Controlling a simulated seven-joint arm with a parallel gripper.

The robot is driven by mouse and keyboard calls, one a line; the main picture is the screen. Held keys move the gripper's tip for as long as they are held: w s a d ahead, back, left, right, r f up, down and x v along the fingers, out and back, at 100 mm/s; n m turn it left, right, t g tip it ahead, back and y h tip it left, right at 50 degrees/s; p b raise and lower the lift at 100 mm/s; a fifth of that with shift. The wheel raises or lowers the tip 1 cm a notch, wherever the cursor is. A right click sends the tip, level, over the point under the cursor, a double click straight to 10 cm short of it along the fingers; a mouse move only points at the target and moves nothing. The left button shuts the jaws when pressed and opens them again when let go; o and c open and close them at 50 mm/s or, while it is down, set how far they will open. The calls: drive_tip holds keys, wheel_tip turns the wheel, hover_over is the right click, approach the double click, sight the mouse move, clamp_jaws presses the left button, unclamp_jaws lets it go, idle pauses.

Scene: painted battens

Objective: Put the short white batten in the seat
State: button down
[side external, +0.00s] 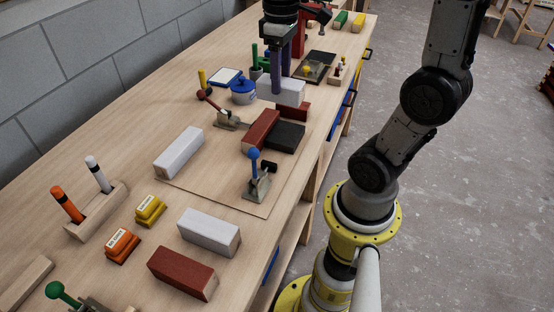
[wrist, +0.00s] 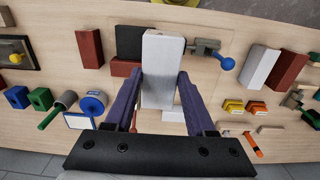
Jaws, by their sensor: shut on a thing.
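My gripper (side external: 279,82) is shut on a white batten (side external: 284,93), with its purple fingers on either side. In the wrist view the white batten (wrist: 161,72) sits between the fingertips (wrist: 162,84) and looks raised above the bench. It covers part of the work area there. Below it, on a thin board (side external: 215,181), a red batten (side external: 260,129) lies against a black block (side external: 287,137). A blue-knobbed clamp (side external: 257,180) and a red-knobbed clamp (side external: 225,115) stand beside them. I cannot tell exactly where the seat is.
Another white batten (side external: 179,152) lies on the board's left side. A white batten (side external: 208,231) and a red batten (side external: 182,272) lie at the front. A red batten (side external: 293,111) lies just past the black block. A blue pot (side external: 243,92) stands left of my gripper.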

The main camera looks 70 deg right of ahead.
drive_tip(key=shift+a+f, duration=0.35)
drive_tip(key=shift+f, duration=2.55)
drive_tip(key=shift+a+f, duration=0.3)
drive_tip(key=shift+f, duration=2.6)
drive_tip(key=shift+a+f, duration=0.35)
drive_tip(key=shift+f, duration=2.55)
drive_tip(key=shift+f, duration=0.15)
drive_tip(key=shift+c, duration=1.2)
unclamp_jaws()
